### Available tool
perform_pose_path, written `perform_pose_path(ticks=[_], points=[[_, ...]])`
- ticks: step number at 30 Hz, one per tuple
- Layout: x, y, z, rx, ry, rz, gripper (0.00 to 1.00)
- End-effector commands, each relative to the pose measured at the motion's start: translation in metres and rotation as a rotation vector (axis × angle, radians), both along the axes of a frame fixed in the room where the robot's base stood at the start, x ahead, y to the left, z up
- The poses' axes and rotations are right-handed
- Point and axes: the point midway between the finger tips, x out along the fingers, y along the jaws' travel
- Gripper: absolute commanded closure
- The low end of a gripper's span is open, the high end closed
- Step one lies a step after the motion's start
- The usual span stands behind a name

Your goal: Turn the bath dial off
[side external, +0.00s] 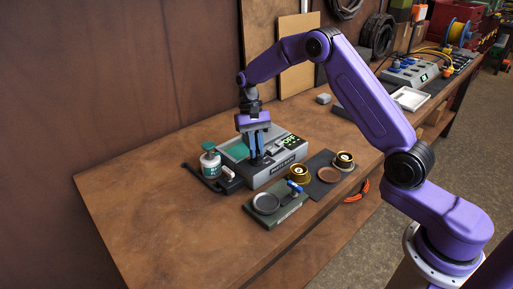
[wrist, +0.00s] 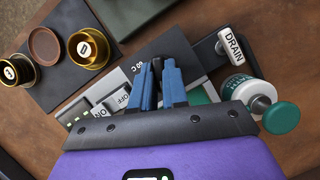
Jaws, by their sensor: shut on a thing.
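The parts bath (side external: 262,178) is a grey box with a teal basin on top and a front label that seems to read "PARTS BATH". My gripper (side external: 256,157) points down at its front left, its blue fingers shut on the small dark dial. The wrist view shows the fingertips (wrist: 158,66) close together around the dial, which they mostly hide. A "60 C" mark shows on the dark panel (wrist: 140,68) beside them. The dial's pointing direction cannot be made out. The bath's dark display (side external: 289,141) shows green characters that look like "OFF".
An ON/OFF rocker (wrist: 112,103) sits beside the fingers. A "DRAIN" handle (wrist: 234,45) and a white bottle with a green top (side external: 210,160) stand close by. Brass cups (side external: 299,173) and a green plate with a round dish (side external: 266,203) lie in front. The table's left is clear.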

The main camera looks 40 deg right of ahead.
Motion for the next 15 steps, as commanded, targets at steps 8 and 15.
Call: perform_pose_path(ticks=[8,15], points=[[-0.0002,0.0007,-0.0038,-0.003,0.004,0.225,1.0],[-0.0005,0.0016,-0.0039,-0.003,0.004,0.356,1.0]])
